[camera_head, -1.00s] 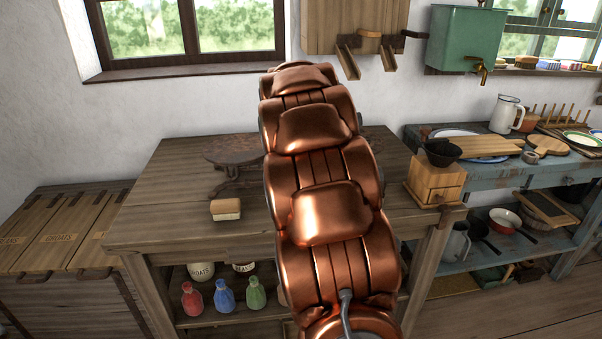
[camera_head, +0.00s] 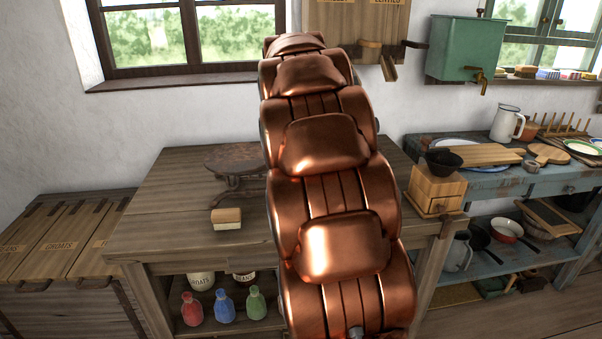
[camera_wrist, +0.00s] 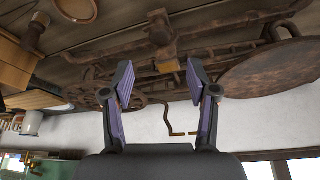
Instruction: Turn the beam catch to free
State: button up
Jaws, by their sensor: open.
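A rusty brown scale stands on the wooden table; in the head view only its round pan (camera_head: 238,157) and part of its base show left of my copper arm, which hides the rest. In the wrist view, which looks upside down, the scale's rusty beam (camera_wrist: 130,58) runs across, with its round pan (camera_wrist: 275,72) on the right. A thin bent rod with a brass-coloured end (camera_wrist: 178,133) shows between the fingers. I cannot tell which part is the beam catch. My gripper (camera_wrist: 158,80) is open and empty, its fingers pointing toward the scale. It is hidden in the head view.
A small wooden block or brush (camera_head: 227,218) lies on the table (camera_head: 180,190) left of my arm. A wooden mill-like box (camera_head: 436,190) stands close on the right. A wall cabinet (camera_head: 345,25) and green tank (camera_head: 466,47) hang behind.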

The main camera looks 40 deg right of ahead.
jog(key=v, duration=0.2)
jog(key=shift+a+r, duration=0.15)
jog(key=shift+r, duration=0.25)
jog(key=shift+a, duration=0.1)
